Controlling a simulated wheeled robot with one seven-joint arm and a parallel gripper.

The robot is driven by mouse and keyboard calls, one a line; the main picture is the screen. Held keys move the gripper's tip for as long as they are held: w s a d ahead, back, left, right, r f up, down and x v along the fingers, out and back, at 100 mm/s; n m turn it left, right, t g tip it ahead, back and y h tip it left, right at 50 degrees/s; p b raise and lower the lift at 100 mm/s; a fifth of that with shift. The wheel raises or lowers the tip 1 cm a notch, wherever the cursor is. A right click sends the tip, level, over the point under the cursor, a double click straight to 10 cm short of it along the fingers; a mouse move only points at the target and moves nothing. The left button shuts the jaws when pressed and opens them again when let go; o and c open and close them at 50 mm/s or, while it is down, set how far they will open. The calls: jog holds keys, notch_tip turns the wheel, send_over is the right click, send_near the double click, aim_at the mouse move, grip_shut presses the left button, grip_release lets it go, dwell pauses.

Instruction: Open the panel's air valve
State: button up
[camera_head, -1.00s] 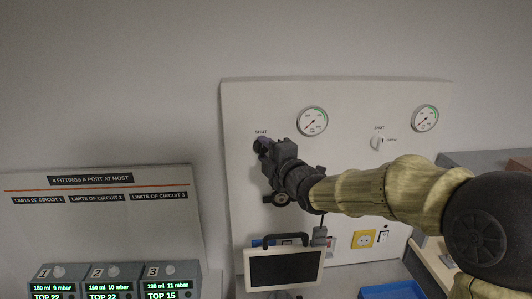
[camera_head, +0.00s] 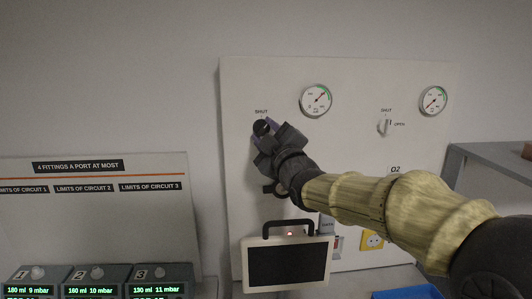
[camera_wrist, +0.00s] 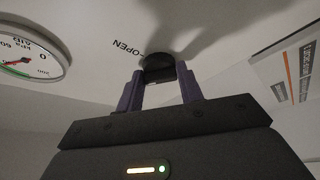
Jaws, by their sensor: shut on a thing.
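The air valve's black knob (camera_head: 262,127) is on the white wall panel (camera_head: 350,80), below and left of the left gauge. A SHUT label (camera_head: 261,112) is just above it. My gripper (camera_head: 267,128) is shut on the knob. In the wrist view its purple fingers (camera_wrist: 159,90) stand on either side of the knob (camera_wrist: 158,68), close to the panel. An OPEN label (camera_wrist: 127,46) with a tick is beside the knob there. The air gauge (camera_head: 316,100) has its needle toward the green arc; it also shows in the wrist view (camera_wrist: 30,52). The knob's exact angle is partly hidden.
A second white valve (camera_head: 384,126) and gauge (camera_head: 433,100) are at the panel's right. Below my arm are a black-handled screen (camera_head: 287,264) and a yellow socket (camera_head: 372,240). Several ventilator units stand at the lower left. My arm crosses the panel's lower right.

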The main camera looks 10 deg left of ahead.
jog(key=m+b, duration=0.2)
jog(key=f+m+t+b, duration=0.1)
jog(key=m+b, duration=0.1)
jog(key=shift+a+f+m+t+h+b, duration=0.1)
jog(key=shift+a+m+t+h+b, duration=0.05)
jog(key=shift+m+t+h+b, duration=0.2)
jog(key=shift+a+m+t+h+b, duration=0.1)
jog(key=shift+m+t+h+b, duration=0.45)
jog(key=shift+m+b, duration=0.5)
jog(key=m+h, duration=0.1)
jog(key=m, duration=0.2)
jog(key=m+t+h+b, duration=0.1)
jog(key=m+h, duration=0.1)
jog(key=m, duration=0.2)
jog(key=shift+a+r+m+t, duration=0.1)
jog(key=shift+r+m+t, duration=0.1)
jog(key=shift+m+t, duration=0.1)
jog(key=shift+h, duration=0.3)
jog(key=o, duration=1)
jog(key=shift+s+r, duration=0.1)
jog(key=b+v, duration=0.2)
jog(key=v, duration=1.5)
jog(key=shift+s+b, duration=0.15)
jog(key=shift+b, duration=0.25)
